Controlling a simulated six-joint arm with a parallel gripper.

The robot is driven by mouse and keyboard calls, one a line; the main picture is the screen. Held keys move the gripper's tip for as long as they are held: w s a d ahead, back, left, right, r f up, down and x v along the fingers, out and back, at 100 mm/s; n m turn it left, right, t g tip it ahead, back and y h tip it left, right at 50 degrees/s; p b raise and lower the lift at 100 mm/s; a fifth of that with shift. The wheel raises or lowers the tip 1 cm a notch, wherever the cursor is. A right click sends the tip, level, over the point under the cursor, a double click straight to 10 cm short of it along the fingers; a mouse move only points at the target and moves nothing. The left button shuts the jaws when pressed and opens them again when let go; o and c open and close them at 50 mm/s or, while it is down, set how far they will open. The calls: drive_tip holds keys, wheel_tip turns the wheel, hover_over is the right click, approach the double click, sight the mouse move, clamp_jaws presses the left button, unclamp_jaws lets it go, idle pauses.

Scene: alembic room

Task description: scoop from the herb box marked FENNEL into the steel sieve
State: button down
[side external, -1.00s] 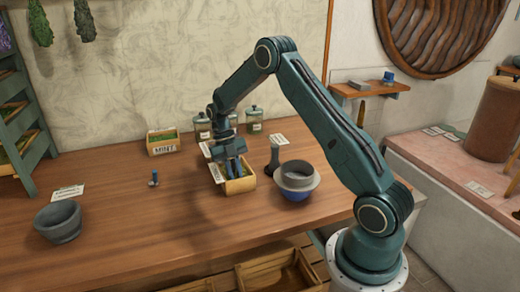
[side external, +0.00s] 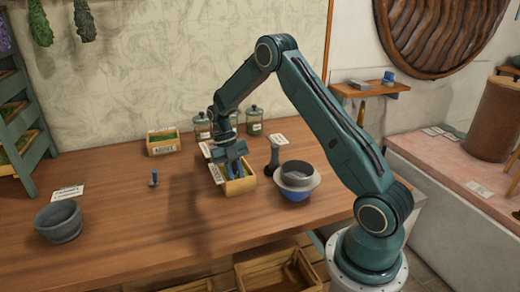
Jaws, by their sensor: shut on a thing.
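A wooden herb box (side external: 241,186) with green herb in it stands at mid table. A white label is on its left end, too small to read. My gripper (side external: 234,168) is over this box, pointing down, with its fingers at or inside the opening. It is shut on what seems to be a scoop, mostly hidden by the fingers and box. The steel sieve (side external: 297,182) rests on a blue bowl (side external: 295,196), to the right of the box and apart from it.
Another herb box (side external: 163,145) and several lidded jars (side external: 254,120) stand at the back. A dark upright tool (side external: 273,160) is between the box and sieve. A grey mortar (side external: 59,222) and a small blue object (side external: 154,179) are at left. The front table is clear.

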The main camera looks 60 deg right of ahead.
drive_tip(key=shift+s+a, duration=0.45)
drive_tip(key=shift+s, duration=0.05)
drive_tip(key=shift+r, duration=0.1)
wheel_tip(320, 180, up, 8)
drive_tip(key=shift+r, duration=0.15)
idle(1.3)
drive_tip(key=shift+d+m, duration=0.1)
drive_tip(key=shift+m, duration=0.3)
